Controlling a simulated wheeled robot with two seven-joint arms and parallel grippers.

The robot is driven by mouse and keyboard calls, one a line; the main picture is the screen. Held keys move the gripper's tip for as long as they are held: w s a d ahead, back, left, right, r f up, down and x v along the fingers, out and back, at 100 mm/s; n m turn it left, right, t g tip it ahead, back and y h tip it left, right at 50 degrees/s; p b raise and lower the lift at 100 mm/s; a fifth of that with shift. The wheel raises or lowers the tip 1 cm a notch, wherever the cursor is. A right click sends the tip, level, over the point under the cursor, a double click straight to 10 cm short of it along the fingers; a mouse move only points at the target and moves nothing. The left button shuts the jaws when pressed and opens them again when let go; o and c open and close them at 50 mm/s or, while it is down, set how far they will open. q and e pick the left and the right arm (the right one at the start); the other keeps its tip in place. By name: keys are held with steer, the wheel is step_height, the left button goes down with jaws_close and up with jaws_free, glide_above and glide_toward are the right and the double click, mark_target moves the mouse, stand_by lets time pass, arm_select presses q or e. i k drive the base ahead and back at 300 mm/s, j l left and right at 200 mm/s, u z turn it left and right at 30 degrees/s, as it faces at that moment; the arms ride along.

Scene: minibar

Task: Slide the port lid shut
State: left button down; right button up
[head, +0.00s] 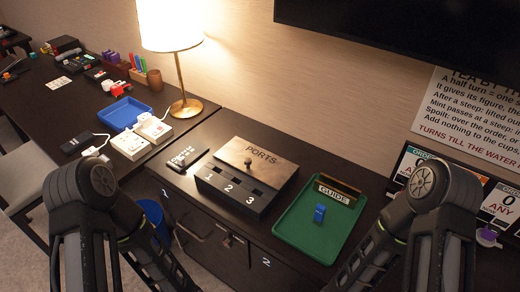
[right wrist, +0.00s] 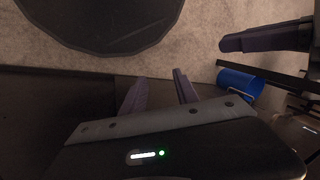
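The PORTS box (head: 238,187) stands on the dark counter in the middle of the head view. Its brown lid (head: 262,160) carries the word PORTS and a small dark knob (head: 248,163) near the front edge. The lid covers the rear of the top; dark openings show in front of it, above the numbers 1, 2 and 3. In the right wrist view my right gripper (right wrist: 158,82) has its fingers apart with nothing between them, away from the box. A dark finger-like part at the top right there may be my left gripper; its state is unclear.
A green tray (head: 290,236) with a blue piece (head: 319,213) and a GUIDE sign (head: 338,190) lies right of the box. A black remote-like item (head: 187,158) lies left. The lamp (head: 172,40) and blue tray (head: 124,113) are farther left. A blue bin (right wrist: 240,82) stands below.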

mark_target(274, 171)
steer(key=z, duration=1.7)
steer(key=k+j, duration=0.5)
steer(key=j, duration=0.2)
steer(key=k+j+z, duration=0.1)
steer(key=k+j, duration=0.45)
steer(key=j, duration=0.2)
